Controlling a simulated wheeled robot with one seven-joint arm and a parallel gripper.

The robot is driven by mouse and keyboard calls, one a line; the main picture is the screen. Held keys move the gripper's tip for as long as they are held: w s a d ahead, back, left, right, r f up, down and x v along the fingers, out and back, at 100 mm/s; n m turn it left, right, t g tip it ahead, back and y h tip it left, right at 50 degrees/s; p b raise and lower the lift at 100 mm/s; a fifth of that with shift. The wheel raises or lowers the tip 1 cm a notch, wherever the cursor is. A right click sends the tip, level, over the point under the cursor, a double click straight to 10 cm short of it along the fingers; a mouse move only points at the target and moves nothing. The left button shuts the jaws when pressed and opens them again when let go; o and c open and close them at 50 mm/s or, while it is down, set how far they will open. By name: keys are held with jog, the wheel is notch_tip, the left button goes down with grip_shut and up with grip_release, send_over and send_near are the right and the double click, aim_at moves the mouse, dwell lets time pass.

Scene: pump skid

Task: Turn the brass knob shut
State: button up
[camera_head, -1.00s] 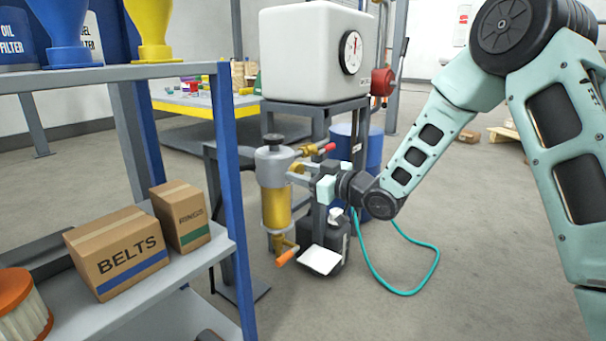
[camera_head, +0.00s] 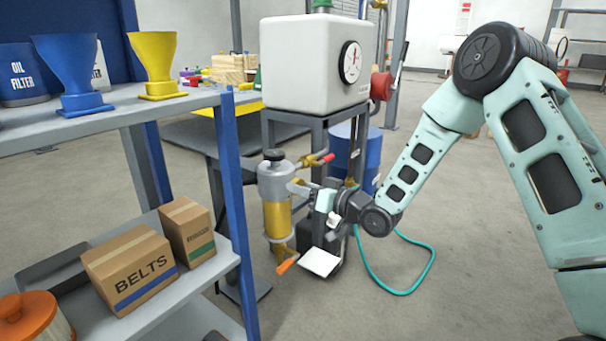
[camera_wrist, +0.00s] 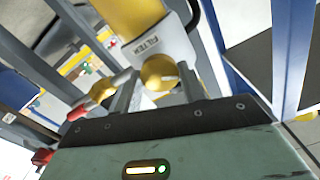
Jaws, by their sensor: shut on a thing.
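The brass knob (camera_wrist: 155,68) shows in the wrist view as a round yellow-gold piece between my two fingers. My gripper (camera_wrist: 159,76) is shut on it, with one finger on each side. The knob sits beside the filter housing (camera_wrist: 166,45), a grey-white body with a FILTER label and a yellow bowl. In the head view the filter unit (camera_head: 277,215) stands upright with a grey top and amber bowl. My gripper (camera_head: 306,189) reaches it from the right, and the knob is mostly hidden there by the fingers.
A red-tipped lever (camera_head: 325,158) is just above my gripper. An orange-handled valve (camera_head: 287,265) is below the bowl. A white tank (camera_head: 308,62) stands above on a frame. A blue-posted shelf (camera_head: 228,190) with boxes is at left. A teal hose (camera_head: 405,292) lies on the floor.

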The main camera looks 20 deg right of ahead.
jog(key=shift+d+f+m+p, duration=0.1)
jog(key=shift+m+p, duration=5.6)
jog(key=shift+m, duration=0.5)
jog(key=o, duration=1)
jog(key=shift+c, duration=0.2)
jog(key=p+v, duration=0.3)
jog(key=v, duration=1.4)
jog(key=shift+s+p, duration=0.2)
jog(key=shift+p, duration=0.15)
jog(key=shift+d, duration=0.1)
